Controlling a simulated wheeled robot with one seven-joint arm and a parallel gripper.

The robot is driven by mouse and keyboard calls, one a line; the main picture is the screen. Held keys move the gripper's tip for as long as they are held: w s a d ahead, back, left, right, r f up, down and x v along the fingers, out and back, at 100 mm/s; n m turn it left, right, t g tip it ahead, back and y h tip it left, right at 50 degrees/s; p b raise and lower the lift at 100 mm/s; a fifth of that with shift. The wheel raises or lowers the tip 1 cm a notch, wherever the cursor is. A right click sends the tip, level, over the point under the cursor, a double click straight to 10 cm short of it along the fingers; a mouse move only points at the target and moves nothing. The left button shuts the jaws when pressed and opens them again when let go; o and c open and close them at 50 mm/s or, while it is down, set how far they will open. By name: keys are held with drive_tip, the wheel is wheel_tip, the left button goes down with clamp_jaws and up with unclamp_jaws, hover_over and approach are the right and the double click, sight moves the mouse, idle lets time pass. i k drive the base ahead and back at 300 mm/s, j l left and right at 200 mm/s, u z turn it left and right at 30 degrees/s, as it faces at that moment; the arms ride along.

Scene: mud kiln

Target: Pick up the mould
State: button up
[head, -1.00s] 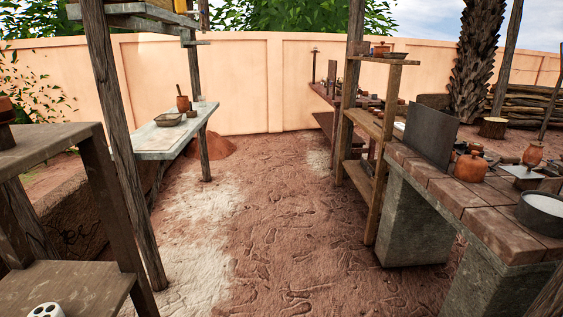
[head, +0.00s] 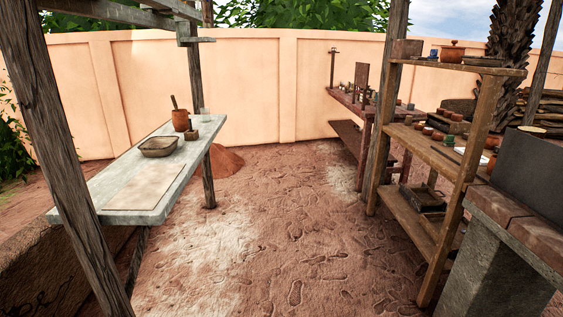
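I cannot tell for sure which thing is the mould. A shallow, rounded rectangular brown-grey dish (head: 158,147) sits on the pale table at the left. A dark open box-like piece (head: 423,198) lies on the low shelf of the wooden rack at the right; its details are too small to make out. My gripper is not in view.
The pale table (head: 145,217) also bears a clay pot with a stick (head: 180,120). The wooden rack (head: 462,185) and a brick-topped counter (head: 540,240) stand at the right, posts at the left. The dirt floor (head: 290,240) between is open.

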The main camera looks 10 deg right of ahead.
sight(427, 132)
drive_tip(key=i+l+z, duration=0.2)
drive_tip(key=i, duration=0.3)
drive_tip(key=i+z, duration=0.2)
drive_tip(key=i, duration=0.3)
drive_tip(key=i+z, duration=0.25)
drive_tip(key=i, duration=0.25)
drive_tip(key=i+j+z, duration=0.2)
drive_tip(key=i, duration=0.3)
drive_tip(key=i+j+z, duration=0.2)
drive_tip(key=i, duration=0.3)
drive_tip(key=i+j+z, duration=0.2)
drive_tip(key=i, duration=0.3)
